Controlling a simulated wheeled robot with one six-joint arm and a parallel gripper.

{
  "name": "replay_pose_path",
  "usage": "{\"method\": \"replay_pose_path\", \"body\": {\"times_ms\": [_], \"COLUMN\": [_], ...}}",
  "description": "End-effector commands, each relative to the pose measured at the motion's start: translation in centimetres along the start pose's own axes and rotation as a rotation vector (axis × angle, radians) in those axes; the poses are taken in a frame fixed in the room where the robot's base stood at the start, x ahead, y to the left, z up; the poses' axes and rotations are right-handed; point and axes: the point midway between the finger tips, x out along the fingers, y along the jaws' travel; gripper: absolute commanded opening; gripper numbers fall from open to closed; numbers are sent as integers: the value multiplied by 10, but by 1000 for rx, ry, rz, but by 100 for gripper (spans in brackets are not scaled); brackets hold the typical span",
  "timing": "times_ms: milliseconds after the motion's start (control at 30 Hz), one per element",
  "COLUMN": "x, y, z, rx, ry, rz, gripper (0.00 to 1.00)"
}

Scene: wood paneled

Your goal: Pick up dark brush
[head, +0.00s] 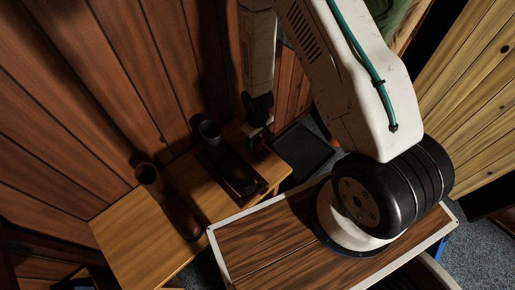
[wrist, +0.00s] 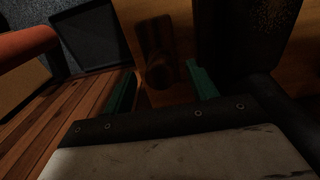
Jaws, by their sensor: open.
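A small dark brown object with a rounded knob end, which looks like the dark brush (wrist: 158,45), lies on the wooden table (wrist: 182,14) in the wrist view. It is in deep shadow, so its full shape is hard to tell. My gripper (wrist: 163,88) is open, with its two green fingers apart. The object shows between and beyond the fingers, and I see nothing held. In the head view my gripper (head: 258,136) points down over the right end of the table (head: 120,228). I cannot make out the brush clearly there.
Another brown cylinder (head: 148,174) is farther left. Wood-panelled walls rise behind the table. A dark flat panel or bin (head: 302,150) is on the right, over grey carpet.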

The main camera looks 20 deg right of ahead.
Motion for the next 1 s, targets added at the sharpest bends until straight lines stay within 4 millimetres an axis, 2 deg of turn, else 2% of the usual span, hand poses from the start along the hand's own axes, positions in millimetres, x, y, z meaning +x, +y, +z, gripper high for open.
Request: {"method": "replay_pose_path", "body": {"times_ms": [33,167,433,633,1000], "x": [8,20,22,22,19], "y": [0,0,0,0,0], "z": [1,0,0,0,0], "rx": [0,0,0,0,0], "ry": [-3,-1,0,0,0], "rz": [-1,0,0,0,0], "gripper": [57,57,57,2,0]}}
